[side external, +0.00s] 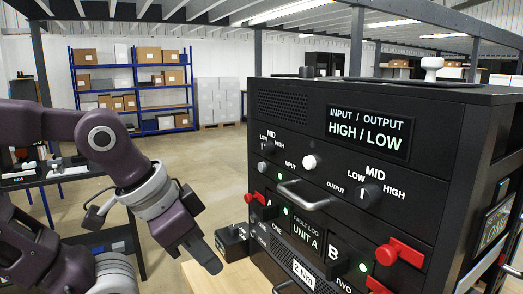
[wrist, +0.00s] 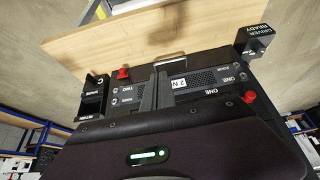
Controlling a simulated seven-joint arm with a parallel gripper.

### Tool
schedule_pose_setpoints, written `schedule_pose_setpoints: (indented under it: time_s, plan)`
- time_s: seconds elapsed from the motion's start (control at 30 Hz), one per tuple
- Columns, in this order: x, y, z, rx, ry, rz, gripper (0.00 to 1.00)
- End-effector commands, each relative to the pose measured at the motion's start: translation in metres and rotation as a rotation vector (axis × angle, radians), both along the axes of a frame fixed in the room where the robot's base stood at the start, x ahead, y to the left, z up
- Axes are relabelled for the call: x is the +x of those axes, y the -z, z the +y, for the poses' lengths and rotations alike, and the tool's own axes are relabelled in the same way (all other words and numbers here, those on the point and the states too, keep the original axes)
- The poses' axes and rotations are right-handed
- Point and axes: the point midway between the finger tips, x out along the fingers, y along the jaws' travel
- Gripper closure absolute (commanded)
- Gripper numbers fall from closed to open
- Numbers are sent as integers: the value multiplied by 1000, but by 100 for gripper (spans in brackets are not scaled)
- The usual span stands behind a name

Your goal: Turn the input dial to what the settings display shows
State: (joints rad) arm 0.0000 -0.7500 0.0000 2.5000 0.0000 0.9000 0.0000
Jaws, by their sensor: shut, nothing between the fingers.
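The settings display (side external: 369,133) on the rack's upper panel reads INPUT / OUTPUT, HIGH / LOW. The input dial (side external: 267,147) is a small black knob at the panel's left, with LOW, MID and HIGH around it; its exact pointing is too small to tell. The output dial (side external: 369,195) is a larger black knob at the right, with its own LOW, MID and HIGH. My gripper (side external: 215,264) is shut and empty, left of the rack and below the input dial, touching neither dial. Its fingers (wrist: 160,92) also show in the wrist view, where no dial is visible.
A white round knob (side external: 309,162) sits between the dials. A bar handle (side external: 303,196) juts out below it. Red levers (side external: 400,252) project from the lower panel. A black driver holder (side external: 232,243) stands near my gripper. Space left of the upper panel is open.

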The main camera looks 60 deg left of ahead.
Motion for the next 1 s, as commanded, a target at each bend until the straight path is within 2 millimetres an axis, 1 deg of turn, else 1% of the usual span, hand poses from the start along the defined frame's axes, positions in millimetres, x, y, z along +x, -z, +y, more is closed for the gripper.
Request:
schedule_pose_setpoints:
  time_s: [0.03, 0.07, 0.13, 0.17, 0.2, 0.27, 0.3, 0.33, 0.4, 0.47, 0.5, 0.57, 0.63, 0.7, 0.8, 0.87, 0.93, 1.0]
  plan:
    - [0, 0, 0, 0, 0, 0, 96]
    - [1, 0, 1, 3, -4, -4, 90]
    - [17, -3, 16, 27, -55, -50, 76]
    - [29, -6, 29, 49, -97, -91, 71]
    - [50, -13, 54, 92, -164, -168, 63]
    - [83, -30, 102, 177, -267, -317, 51]
    - [101, -44, 134, 235, -316, -424, 50]
    - [112, -55, 155, 273, -338, -502, 50]
    - [129, -77, 190, 335, -339, -664, 50]
    - [136, -89, 205, 351, -302, -770, 50]
    - [138, -95, 209, 344, -269, -830, 50]
    - [138, -100, 209, 310, -213, -901, 50]
    - [134, -101, 203, 241, -145, -968, 50]
    - [126, -102, 192, 152, -86, -1016, 50]
    - [114, -103, 176, 46, -30, -1058, 50]
    - [111, -104, 171, 10, -12, -1070, 50]
    - [116, -104, 167, -6, -1, -1076, 50]
    - [128, -104, 166, -9, 4, -1077, 50]
